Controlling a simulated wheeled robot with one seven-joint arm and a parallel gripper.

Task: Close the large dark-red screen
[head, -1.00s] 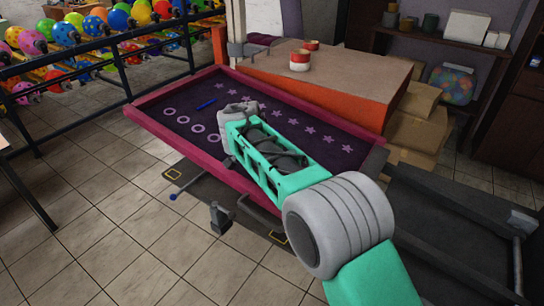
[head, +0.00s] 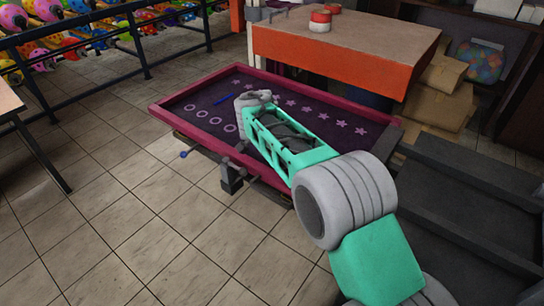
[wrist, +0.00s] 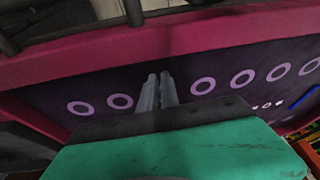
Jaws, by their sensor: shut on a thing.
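The large dark-red screen (head: 172,110) has a dark-red frame and a dark purple panel with pale rings and stars. In the head view it lies low and close to level, over its dark support. In the wrist view its frame (wrist: 215,35) crosses the upper part of the picture. My gripper (wrist: 155,88) has its two fingers close together at the panel, just inside that frame, and is shut on the screen. The exact contact is hard to see. In the head view my arm covers part of the panel and hides the fingertips.
An orange-sided table (head: 335,62) with red-and-white tins (head: 320,20) stands right behind the screen. A dark bench (head: 470,190) is at the right. A balloon rack (head: 90,40) is at the back left. The tiled floor in front is clear.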

